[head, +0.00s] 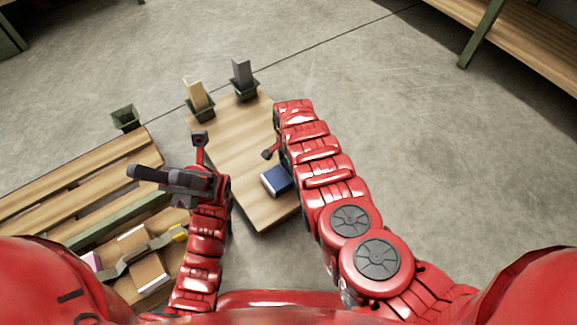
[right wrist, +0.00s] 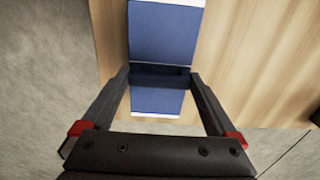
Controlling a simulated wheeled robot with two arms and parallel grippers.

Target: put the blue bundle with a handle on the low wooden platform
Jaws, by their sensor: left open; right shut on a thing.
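The blue bundle (head: 277,180) shows beside my right arm, over the right edge of a smooth pale wooden top (head: 235,145) in the head view. In the right wrist view the blue bundle (right wrist: 165,32) lies between the fingers of my right gripper (right wrist: 158,75), which is shut on it. A dark bar crosses between the fingers; I cannot tell if it is the handle. A slatted wooden platform (head: 65,185) is at the left in the head view. My left gripper (head: 150,176) is open and empty above the platform's right side, pointing left.
Two dark green holders (head: 203,108) with upright boards stand at the far end of the pale top. A small green bin (head: 125,117) is behind the slatted platform. Brown boxes (head: 150,268) are at the lower left. A wooden bench (head: 530,40) is at the upper right. Concrete floor is clear at right.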

